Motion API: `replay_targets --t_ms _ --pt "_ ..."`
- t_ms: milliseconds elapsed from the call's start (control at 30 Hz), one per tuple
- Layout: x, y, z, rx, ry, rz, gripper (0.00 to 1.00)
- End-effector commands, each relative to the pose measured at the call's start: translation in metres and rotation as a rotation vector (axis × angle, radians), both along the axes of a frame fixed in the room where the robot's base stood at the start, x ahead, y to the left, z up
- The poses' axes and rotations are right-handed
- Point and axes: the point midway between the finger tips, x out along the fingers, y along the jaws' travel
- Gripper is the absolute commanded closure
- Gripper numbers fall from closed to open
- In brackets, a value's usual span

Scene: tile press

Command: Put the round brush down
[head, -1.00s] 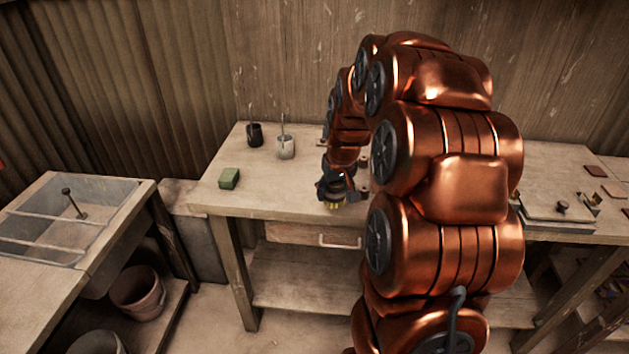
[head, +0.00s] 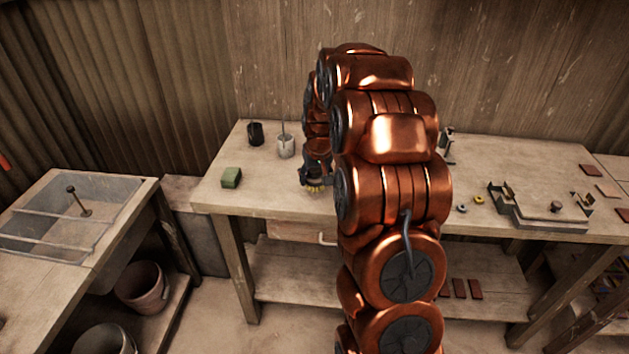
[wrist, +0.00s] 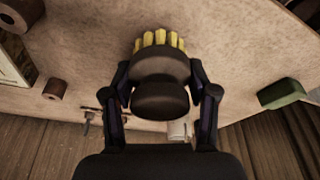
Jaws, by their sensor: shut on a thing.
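The round brush (wrist: 160,75) has a dark rounded body and yellow bristles. My gripper (wrist: 164,97) is shut on its body, with one finger on each side. In the head view my gripper (head: 314,177) is over the near part of the workbench, left of my arm. The yellow bristles of the brush (head: 317,188) show just under it, pointing down. I cannot tell whether the bristles touch the bench top (head: 270,192). My arm hides part of the bench behind and right of the gripper.
A green block (head: 231,177) lies to the left. A metal fixture (head: 545,212) is far right. Bare bench lies between the block and my gripper. A sink (head: 30,232) is at far left.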

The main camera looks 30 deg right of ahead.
Motion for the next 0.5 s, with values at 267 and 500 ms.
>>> replay_targets --t_ms 267,500 --pt "-0.002 0.001 -0.025 0.003 0.005 0.000 0.70" --pt "-0.001 0.000 -0.027 0.001 0.003 0.000 0.70"
